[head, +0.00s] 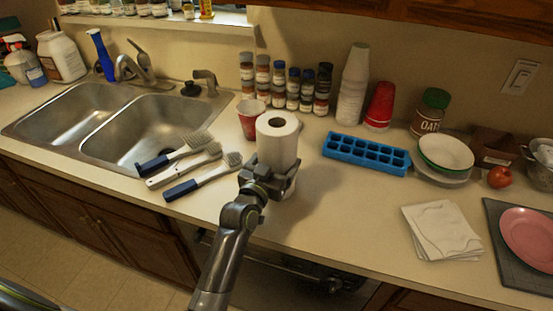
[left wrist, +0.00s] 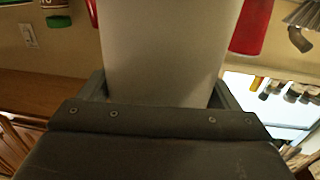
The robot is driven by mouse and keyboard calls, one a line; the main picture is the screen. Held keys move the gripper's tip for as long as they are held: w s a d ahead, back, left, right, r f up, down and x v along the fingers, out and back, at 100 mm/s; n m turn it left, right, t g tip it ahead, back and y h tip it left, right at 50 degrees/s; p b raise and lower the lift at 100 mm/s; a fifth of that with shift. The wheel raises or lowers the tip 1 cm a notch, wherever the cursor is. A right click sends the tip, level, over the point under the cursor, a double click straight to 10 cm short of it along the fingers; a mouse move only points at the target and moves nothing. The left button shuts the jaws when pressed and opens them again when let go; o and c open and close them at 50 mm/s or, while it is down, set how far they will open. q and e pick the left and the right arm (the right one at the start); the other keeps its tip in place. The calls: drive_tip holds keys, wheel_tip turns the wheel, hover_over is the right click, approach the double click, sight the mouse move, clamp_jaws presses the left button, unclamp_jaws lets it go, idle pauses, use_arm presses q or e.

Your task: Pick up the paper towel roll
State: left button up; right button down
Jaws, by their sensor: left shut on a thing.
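The white paper towel roll (head: 277,143) stands upright near the front of the counter, in the middle of the head view. My left gripper (head: 270,178) is around its lower part from the front, with its fingers shut on it. In the left wrist view the roll (left wrist: 165,50) fills the middle between the two fingers (left wrist: 160,92). I cannot tell whether the roll's base touches the counter, as the gripper hides part of it. My right gripper is in neither view.
Several brushes (head: 203,175) lie left of the roll, beside the double sink (head: 85,120). A red cup (head: 250,120) stands close behind it. A blue ice tray (head: 366,154) lies to the right, and a folded cloth (head: 441,230) further right. The counter between roll and cloth is clear.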

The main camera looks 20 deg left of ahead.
sight(276, 130)
use_arm(q)
wheel_tip(276, 130, up, 10)
idle(0.5)
idle(0.6)
